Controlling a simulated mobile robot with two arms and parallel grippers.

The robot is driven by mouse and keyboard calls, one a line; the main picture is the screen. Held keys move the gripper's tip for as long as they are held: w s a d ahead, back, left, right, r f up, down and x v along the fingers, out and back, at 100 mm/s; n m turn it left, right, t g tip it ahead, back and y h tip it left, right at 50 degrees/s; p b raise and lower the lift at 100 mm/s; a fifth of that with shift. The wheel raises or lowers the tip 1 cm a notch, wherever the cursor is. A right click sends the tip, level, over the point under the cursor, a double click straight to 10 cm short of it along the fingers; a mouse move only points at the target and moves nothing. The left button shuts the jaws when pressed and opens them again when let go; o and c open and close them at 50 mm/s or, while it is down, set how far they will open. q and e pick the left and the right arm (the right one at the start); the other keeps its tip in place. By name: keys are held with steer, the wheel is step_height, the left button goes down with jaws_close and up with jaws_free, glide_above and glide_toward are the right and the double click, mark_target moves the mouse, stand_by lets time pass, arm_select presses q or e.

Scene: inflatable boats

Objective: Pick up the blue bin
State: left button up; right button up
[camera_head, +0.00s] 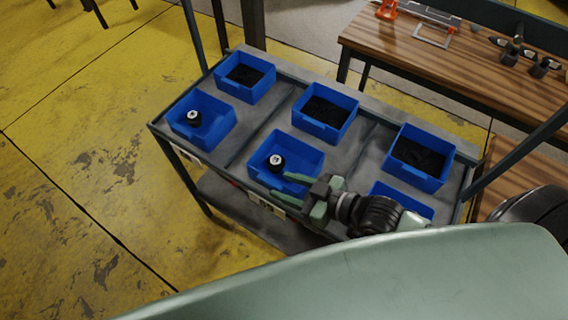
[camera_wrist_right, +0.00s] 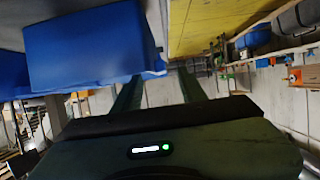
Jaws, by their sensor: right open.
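Several blue bins sit in two rows on a grey cart. The front middle bin (camera_head: 300,160) holds a dark round part with a light top. The front left bin (camera_head: 222,127) holds a similar part. The back left bin (camera_head: 232,87), back middle bin (camera_head: 340,128) and back right bin (camera_head: 412,176) hold dark contents. The front right bin (camera_head: 385,190) is partly hidden by my right arm. My right gripper (camera_head: 279,185) is open and empty at the near edge of the front middle bin. In the wrist view a blue bin (camera_wrist_right: 90,45) is close beside the fingers.
The grey cart (camera_head: 262,130) has raised edges, upright posts and a lower shelf. A wooden workbench (camera_head: 450,65) with tools stands at the back right. Yellow worn floor (camera_head: 80,150) is open on the left.

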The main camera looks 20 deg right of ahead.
mark_target(273, 182)
steer(key=shift+w+a+f, duration=0.1)
steer(key=shift+w+a, duration=0.15)
steer(key=x, duration=0.3)
steer(key=shift+w+a+f+p, duration=0.1)
steer(key=shift+w+a+p, duration=0.1)
steer(key=shift+w+p, duration=0.1)
steer(key=shift+w+a+f, duration=0.2)
steer(key=shift+w, duration=0.05)
steer(key=shift+w+a+f, duration=0.1)
jaws_close()
arm_select(q)
steer(key=shift+w+r, duration=0.4)
steer(key=shift+w, duration=0.1)
